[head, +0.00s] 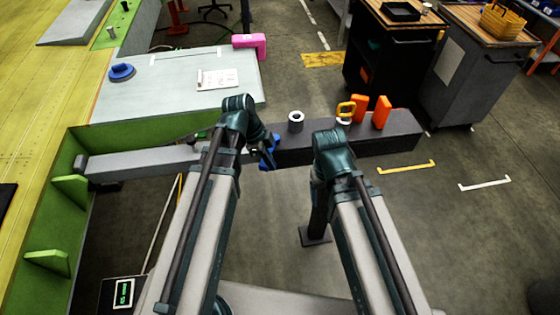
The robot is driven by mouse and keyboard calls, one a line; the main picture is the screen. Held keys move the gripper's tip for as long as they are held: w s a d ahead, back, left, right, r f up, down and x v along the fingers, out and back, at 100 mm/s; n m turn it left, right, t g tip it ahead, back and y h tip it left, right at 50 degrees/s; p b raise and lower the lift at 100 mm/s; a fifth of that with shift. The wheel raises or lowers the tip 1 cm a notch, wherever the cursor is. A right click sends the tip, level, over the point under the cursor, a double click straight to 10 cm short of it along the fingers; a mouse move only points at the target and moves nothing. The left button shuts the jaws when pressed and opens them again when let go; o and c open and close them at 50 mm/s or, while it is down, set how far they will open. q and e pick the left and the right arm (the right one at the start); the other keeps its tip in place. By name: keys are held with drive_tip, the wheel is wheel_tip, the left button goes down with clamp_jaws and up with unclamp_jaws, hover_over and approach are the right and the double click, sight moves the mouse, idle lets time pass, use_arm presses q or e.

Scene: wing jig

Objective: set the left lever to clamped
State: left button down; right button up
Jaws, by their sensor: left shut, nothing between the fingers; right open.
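My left gripper (266,150) is shut and empty. It points down at the left end of the dark beam, right beside a blue part (275,143) that it partly covers. I cannot tell whether they touch. This blue part may be the left lever, but its setting cannot be made out. Two upright orange pieces, one on the left (359,108) and one on the right (382,112), stand on the beam's right part. My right gripper (331,150) is open, in front of the beam; its fingers are mostly hidden by its own wrist.
A grey spar (140,163) reaches the green frame (70,188) at left. Behind are a grey panel (180,95), a pink block (250,42) and carts (475,80).

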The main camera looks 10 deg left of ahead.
use_arm(q)
drive_tip(key=shift+w+a, duration=0.1)
drive_tip(key=shift+a, duration=1.2)
drive_tip(key=shift+a, duration=0.15)
drive_tip(key=shift+s+d, duration=0.25)
drive_tip(key=shift+d, duration=0.35)
wheel_tip(320, 180, up, 10)
drive_tip(key=p, duration=0.9)
drive_tip(key=shift+w+f+p, duration=0.15)
drive_tip(key=shift+f+p, duration=0.05)
drive_tip(key=shift+p, duration=0.1)
drive_tip(key=shift+f, duration=0.1)
